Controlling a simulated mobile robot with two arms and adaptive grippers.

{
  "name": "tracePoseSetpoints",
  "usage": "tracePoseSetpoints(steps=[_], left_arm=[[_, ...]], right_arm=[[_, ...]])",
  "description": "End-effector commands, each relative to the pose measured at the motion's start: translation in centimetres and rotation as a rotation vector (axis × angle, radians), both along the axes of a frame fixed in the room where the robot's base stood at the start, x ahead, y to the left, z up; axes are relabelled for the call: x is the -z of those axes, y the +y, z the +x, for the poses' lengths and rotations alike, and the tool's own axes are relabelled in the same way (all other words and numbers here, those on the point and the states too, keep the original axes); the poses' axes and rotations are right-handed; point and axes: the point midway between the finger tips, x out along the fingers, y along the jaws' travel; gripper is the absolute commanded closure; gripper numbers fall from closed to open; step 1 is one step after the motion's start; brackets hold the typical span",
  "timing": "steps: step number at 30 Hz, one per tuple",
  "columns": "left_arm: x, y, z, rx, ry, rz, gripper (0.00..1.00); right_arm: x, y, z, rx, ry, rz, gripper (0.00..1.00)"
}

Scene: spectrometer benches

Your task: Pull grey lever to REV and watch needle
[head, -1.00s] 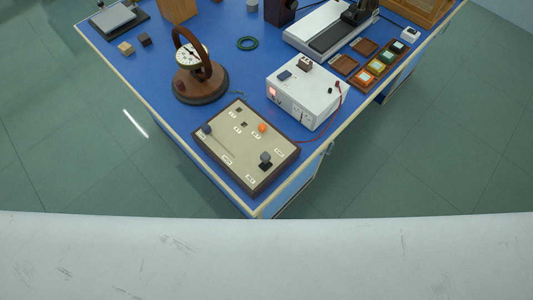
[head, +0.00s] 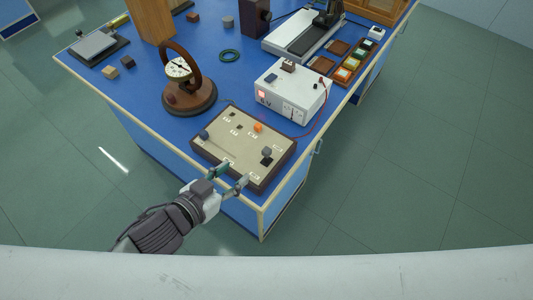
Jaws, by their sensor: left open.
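The grey lever (head: 267,153) stands on a black base near the right end of the beige, brown-edged switch board (head: 225,151). The board's small labels are too small to read. The needle dial (head: 178,68) is a white face inside a wooden ring on a round wooden base, behind and left of the board. My left gripper (head: 233,175) is open and empty at the board's front edge, short of the grey lever and to its left. My right gripper is not in view.
A white power box (head: 290,91) with a lit red display and red wire stands behind the board. An orange knob (head: 258,127) and a dark blue knob (head: 204,134) are on the board. Blue tabletop is free left of the board.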

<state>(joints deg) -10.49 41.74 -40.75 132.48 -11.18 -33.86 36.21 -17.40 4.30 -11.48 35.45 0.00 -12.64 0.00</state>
Motion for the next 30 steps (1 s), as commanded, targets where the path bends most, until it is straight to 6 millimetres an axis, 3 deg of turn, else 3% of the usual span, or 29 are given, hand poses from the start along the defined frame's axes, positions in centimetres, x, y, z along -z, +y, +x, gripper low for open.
tracePoseSetpoints(steps=[5,21,30], left_arm=[[-0.4,-1.1,0.5,0.021,-0.011,-0.02,0.52],[3.6,-6.8,8.3,0.02,-0.01,-0.016,0.52],[4.6,-7.9,9.9,0.02,-0.008,-0.018,0.52]], right_arm=[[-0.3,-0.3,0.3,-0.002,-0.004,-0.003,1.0],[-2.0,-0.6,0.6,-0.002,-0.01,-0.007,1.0],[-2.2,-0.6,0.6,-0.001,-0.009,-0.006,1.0]])
